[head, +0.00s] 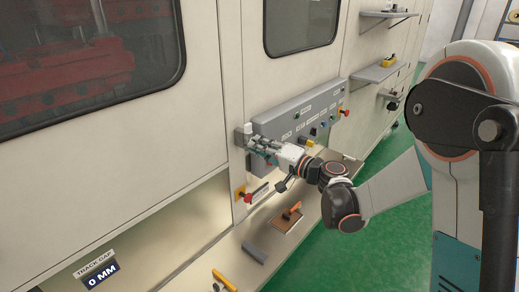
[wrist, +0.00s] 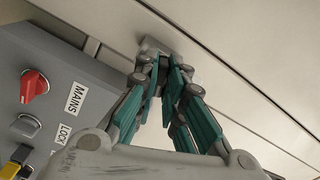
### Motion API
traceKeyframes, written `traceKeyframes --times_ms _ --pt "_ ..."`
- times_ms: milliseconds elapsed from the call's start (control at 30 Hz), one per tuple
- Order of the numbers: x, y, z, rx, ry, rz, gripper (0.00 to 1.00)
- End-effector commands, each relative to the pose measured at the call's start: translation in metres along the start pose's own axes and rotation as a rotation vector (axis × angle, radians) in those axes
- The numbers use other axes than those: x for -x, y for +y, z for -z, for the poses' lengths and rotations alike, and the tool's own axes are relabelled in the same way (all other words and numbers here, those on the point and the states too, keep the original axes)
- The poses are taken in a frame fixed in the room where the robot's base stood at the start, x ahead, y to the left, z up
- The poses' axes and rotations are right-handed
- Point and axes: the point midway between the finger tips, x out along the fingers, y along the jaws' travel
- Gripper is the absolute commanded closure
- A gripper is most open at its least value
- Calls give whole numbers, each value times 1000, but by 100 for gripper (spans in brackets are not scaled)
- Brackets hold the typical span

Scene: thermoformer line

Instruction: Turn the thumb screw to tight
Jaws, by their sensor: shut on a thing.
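My gripper (head: 254,146) is at the machine's wall, just left of the grey control panel. In the wrist view its teal-and-grey fingers (wrist: 154,62) converge on a small pale grey fitting (wrist: 151,44) on the wall. That fitting also shows in the head view as a light grey block with a rounded top (head: 238,130). The fingers are shut on the thumb screw at this fitting. The screw itself is hidden by the fingertips, and I cannot read how far it is turned.
The grey control panel (head: 296,115) is close to the right of my gripper, with a red MAINS knob (wrist: 35,84). Loose tools, including an orange-handled one (head: 291,210), lie on the ledge. A gap display (head: 98,275) reads 0 MM.

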Motion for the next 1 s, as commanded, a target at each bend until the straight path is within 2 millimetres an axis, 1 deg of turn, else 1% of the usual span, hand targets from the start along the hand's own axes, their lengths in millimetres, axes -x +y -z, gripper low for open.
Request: traceKeyframes --times_ms 33,133,533,800,900,1000 --pt "1 2 -1 -46 1 -1 100" --pt "1 1 0 -114 1 -1 100" --pt "1 1 0 -160 1 -1 100" --pt "1 2 -1 -460 1 -1 100" --pt "1 1 0 -529 1 -1 100" --pt "1 0 0 -554 1 -1 100"
